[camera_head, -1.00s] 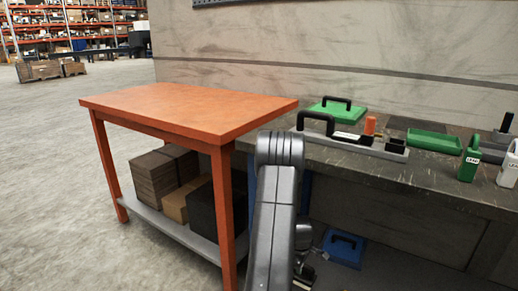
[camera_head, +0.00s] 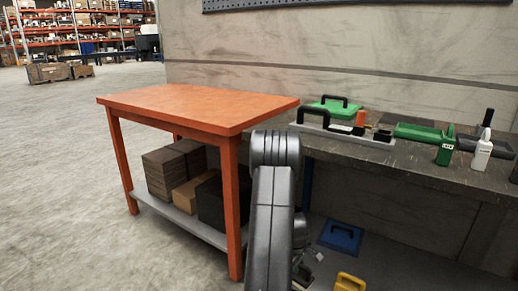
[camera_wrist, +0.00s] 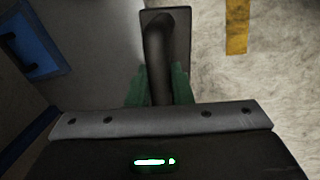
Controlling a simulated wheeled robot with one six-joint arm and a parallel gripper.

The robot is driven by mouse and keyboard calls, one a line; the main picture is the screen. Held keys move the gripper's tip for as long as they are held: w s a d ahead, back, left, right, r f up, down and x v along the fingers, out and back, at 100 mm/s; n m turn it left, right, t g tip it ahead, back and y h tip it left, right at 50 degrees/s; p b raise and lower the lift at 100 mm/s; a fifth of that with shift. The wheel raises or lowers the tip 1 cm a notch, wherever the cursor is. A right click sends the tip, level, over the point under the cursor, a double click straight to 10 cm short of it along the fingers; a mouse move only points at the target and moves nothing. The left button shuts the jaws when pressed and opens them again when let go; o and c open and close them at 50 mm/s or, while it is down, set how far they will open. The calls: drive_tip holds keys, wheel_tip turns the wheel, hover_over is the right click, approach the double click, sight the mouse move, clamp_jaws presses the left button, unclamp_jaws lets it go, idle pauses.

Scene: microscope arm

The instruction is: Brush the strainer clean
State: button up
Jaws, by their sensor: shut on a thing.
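My gripper (camera_wrist: 160,82) shows in the wrist view with its two green fingers on either side of a dark object (camera_wrist: 178,22). It is shut on this object, which has a rounded, bar-like part and a flat rectangular part. I cannot tell whether it is a brush. In the head view my own arm hides most of the gripper and what it holds. I cannot make out a strainer in either view.
An orange table (camera_head: 190,105) stands left, with boxes (camera_head: 165,172) on its lower shelf. The dark workbench (camera_head: 400,165) bears a grey caddy (camera_head: 345,134), a green tray (camera_head: 420,133) and bottles (camera_head: 481,152). A blue item (camera_head: 340,237) and a yellow item (camera_head: 348,284) lie low below it.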

drive_tip(key=s+a+r+m+g, duration=0.2)
drive_tip(key=a+r+m, duration=0.8)
drive_tip(key=a+r, duration=0.4)
wheel_tip(320, 180, up, 22)
drive_tip(key=s+p, duration=0.2)
drive_tip(key=p, duration=3.2)
drive_tip(key=shift+s+r+h, duration=0.2)
drive_tip(key=shift+s+h, duration=0.15)
drive_tip(key=shift+h, duration=0.05)
drive_tip(key=shift+s+d, duration=0.1)
